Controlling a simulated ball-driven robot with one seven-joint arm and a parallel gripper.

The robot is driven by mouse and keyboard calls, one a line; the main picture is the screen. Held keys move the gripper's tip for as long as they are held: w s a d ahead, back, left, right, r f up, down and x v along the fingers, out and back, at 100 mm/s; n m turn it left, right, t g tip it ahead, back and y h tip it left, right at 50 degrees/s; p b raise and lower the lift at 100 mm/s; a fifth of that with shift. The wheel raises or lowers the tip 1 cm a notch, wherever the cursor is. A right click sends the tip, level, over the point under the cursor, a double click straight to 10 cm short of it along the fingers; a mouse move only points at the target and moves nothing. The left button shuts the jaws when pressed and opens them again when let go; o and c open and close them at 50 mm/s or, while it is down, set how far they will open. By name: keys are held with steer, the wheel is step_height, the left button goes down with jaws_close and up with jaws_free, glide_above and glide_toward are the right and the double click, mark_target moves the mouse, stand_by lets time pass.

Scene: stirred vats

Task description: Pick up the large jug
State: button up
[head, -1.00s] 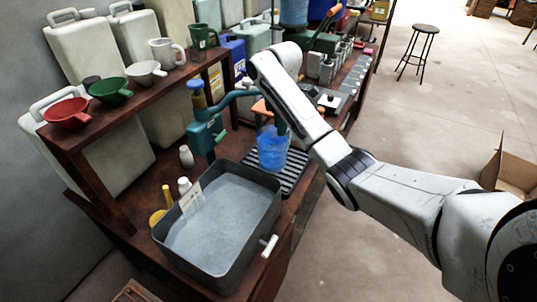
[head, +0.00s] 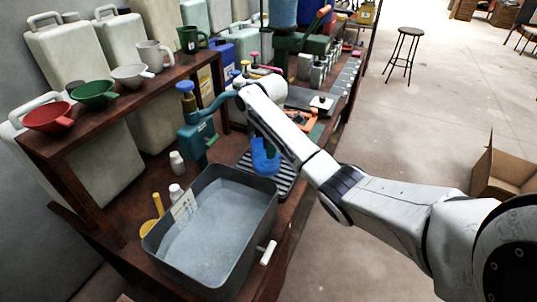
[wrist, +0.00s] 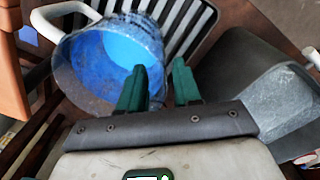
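The blue translucent jug (head: 264,158) stands on the striped drip tray (head: 284,186), partly covered by my arm in the head view. In the wrist view I look into the mouth of this jug (wrist: 88,72), with its white handle (wrist: 62,12) at the upper left. My gripper (wrist: 160,80) is open, with two green fingers apart. The left finger overlaps the jug's mouth and the right one lies outside, with the rim wall between them. Whether either finger touches the wall I cannot tell. My fingers are hidden by my arm in the head view.
A grey basin (head: 217,235) of pale material stands in front of the drip tray. A teal pump (head: 197,128) stands left of the jug. A shelf above holds funnels, a white jug (head: 154,56) and a green jug (head: 192,40). Open floor lies to the right.

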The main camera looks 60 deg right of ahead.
mark_target(270, 162)
step_height(270, 162, down, 4)
steer(key=shift+s+f, duration=0.1)
steer(key=shift+s, duration=0.05)
steer(key=shift+c, duration=0.2)
jaws_close()
stand_by(0.4)
